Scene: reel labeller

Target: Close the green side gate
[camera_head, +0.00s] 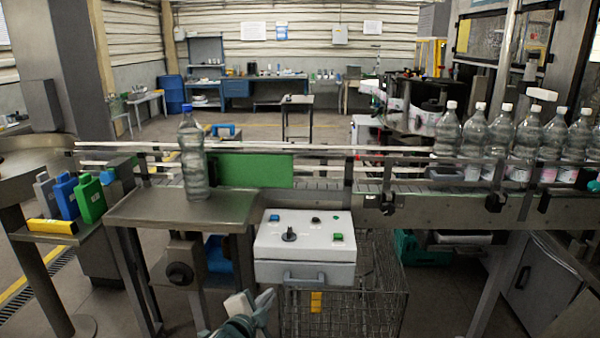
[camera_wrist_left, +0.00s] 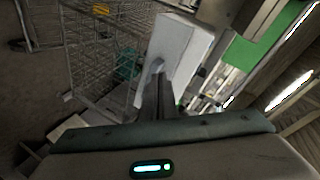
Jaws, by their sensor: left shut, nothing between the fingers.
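The green side gate (camera_head: 252,171) is an upright flat panel at the conveyor's near side, above the control box. A clear bottle with a blue cap (camera_head: 193,160) stands just left of it on a steel side table (camera_head: 150,208). The gate also shows as a green patch at the upper right of the left wrist view (camera_wrist_left: 262,38). I cannot tell how far the gate stands open. My left gripper (camera_head: 253,303) is shut and empty, low in front of the control box and well below the gate. Its fingers point toward the box in the wrist view (camera_wrist_left: 158,90). My right gripper is out of view.
The white control box (camera_head: 305,244) with a knob and buttons juts out below the conveyor (camera_head: 400,195). A wire basket (camera_head: 372,290) stands under it. Several bottles (camera_head: 472,138) line the conveyor at right.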

